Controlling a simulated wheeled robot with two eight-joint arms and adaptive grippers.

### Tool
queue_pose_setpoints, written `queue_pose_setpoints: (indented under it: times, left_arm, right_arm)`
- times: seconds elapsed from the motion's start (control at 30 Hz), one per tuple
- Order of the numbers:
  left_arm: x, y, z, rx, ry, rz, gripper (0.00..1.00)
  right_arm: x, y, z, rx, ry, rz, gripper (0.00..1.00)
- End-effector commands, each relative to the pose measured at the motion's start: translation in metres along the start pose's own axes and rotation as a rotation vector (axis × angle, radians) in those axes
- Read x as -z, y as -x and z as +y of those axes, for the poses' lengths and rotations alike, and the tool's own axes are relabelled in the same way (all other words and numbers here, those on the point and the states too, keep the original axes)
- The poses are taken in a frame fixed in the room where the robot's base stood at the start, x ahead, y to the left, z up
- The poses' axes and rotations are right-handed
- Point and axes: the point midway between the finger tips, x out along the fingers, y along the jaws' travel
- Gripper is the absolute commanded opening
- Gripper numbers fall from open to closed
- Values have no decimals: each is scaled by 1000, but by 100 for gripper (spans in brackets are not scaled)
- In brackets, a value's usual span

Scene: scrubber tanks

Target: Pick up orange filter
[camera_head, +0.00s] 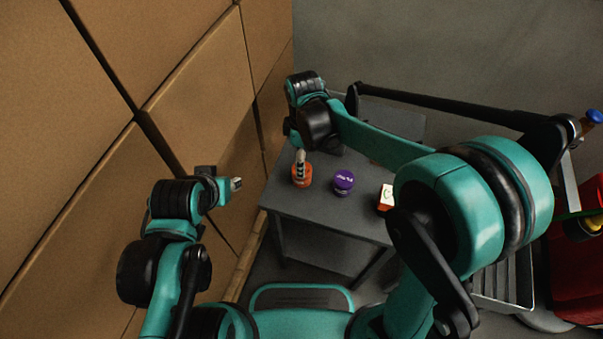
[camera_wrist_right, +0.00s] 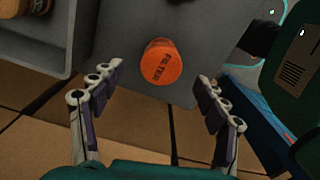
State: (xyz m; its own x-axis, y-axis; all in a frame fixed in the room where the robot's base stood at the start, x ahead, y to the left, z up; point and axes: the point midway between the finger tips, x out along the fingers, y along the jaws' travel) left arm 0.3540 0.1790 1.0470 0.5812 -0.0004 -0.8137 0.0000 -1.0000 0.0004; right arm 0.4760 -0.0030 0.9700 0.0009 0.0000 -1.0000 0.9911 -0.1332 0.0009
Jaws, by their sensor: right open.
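The orange filter (camera_head: 302,177) is a short round orange piece on the left part of the grey table (camera_head: 325,214). My right gripper (camera_head: 300,158) is over the filter, pointing down. Its two fingers are spread wide in the wrist view (camera_wrist_right: 158,78), one to each side of the filter and apart from it. My left gripper (camera_head: 237,184) is left of the table, away from the filter; its finger opening is too small to judge.
A purple round item (camera_head: 344,182) and a white-and-orange box (camera_head: 386,198) stand right of the filter on the table. Stacked cardboard boxes (camera_head: 190,100) wall off the left side. A red object (camera_head: 580,260) stands at the far right. Bare table surrounds the filter.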

Motion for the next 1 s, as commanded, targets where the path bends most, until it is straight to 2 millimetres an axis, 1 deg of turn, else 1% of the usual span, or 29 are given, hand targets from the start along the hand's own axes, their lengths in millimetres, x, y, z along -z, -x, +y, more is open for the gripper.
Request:
queue_pose_setpoints:
  times: [0.2,0.37,0.5,0.6,0.67,0.83,0.87,0.9,0.97,1.0]
  left_arm:
    - [-6,-8,0,0,0,0,34]
    - [-10,-14,0,0,0,0,34]
    - [-18,-24,0,0,0,0,34]
    - [-20,-28,0,0,0,0,34]
    - [-20,-28,0,0,0,0,34]
    - [-19,-27,0,0,0,0,34]
    - [-19,-27,0,0,0,0,34]
    - [-19,-27,0,0,0,0,34]
    - [-19,-27,0,0,0,0,34]
    - [-19,-27,0,0,0,0,34]
  right_arm:
    - [1,-25,0,3,6,-1,74]
    - [0,-40,-1,2,5,-1,74]
    - [0,-64,-2,2,4,-1,74]
    - [0,-76,-2,1,4,-1,74]
    - [0,-78,-2,1,4,-1,74]
    - [0,-77,-2,1,4,-1,74]
    - [0,-77,-2,1,4,-1,72]
    - [0,-77,-2,1,4,-1,61]
    - [0,-77,-2,1,4,-1,45]
    - [0,-77,-2,1,4,-1,35]
